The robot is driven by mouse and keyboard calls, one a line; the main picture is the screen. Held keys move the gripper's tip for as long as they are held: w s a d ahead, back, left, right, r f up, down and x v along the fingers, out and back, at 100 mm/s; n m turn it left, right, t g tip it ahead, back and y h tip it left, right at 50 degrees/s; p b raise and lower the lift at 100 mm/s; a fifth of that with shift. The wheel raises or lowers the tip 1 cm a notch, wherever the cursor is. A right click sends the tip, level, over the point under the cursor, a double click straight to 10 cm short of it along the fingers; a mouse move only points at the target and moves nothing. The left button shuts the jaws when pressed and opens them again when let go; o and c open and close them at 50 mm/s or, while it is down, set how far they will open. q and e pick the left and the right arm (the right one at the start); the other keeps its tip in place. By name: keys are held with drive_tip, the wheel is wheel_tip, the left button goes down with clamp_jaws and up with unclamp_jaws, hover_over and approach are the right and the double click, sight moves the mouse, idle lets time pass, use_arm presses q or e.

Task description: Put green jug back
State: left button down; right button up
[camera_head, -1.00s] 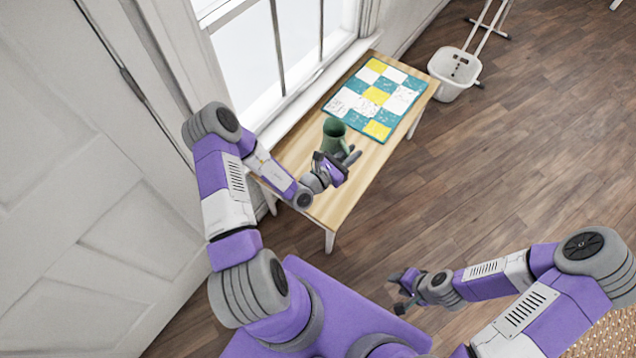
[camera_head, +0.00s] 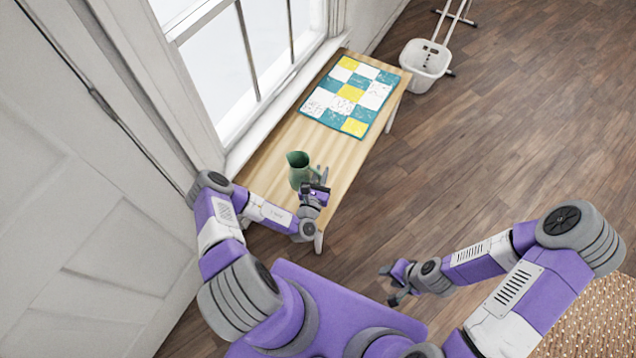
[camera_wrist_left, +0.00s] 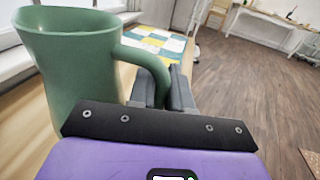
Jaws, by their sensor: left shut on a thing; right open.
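The green jug (camera_head: 299,172) is over the near part of the wooden table, upright or nearly so. I cannot tell whether its base touches the tabletop. My left gripper (camera_head: 320,178) is at the jug's right side, shut on its handle. In the left wrist view the jug (camera_wrist_left: 72,75) fills the left side, and its handle runs down to between the gripper's fingers (camera_wrist_left: 164,88). The jug's base is hidden there. My right gripper (camera_head: 390,284) is open and empty, out over the floor, away from the table.
The wooden table (camera_head: 268,150) stands under the window. A patchwork quilt piece (camera_head: 350,95) in teal, white and yellow lies on its far half. Bare wood lies between quilt and jug. A white bin (camera_head: 425,65) stands on the floor past the table. A woven rug (camera_head: 590,318) lies at lower right.

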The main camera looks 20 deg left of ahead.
use_arm(q)
drive_tip(key=shift+f+b, duration=0.95)
drive_tip(key=shift+f, duration=1.25)
drive_tip(key=c, duration=1.1)
unclamp_jaws()
drive_tip(key=shift+f, duration=0.15)
drive_tip(key=shift+o, duration=0.2)
drive_tip(key=s+d+p, duration=0.2)
drive_tip(key=s+p, duration=0.1)
drive_tip(key=s, duration=0.9)
drive_tip(key=shift+r, duration=0.2)
drive_tip(key=shift+w, duration=0.1)
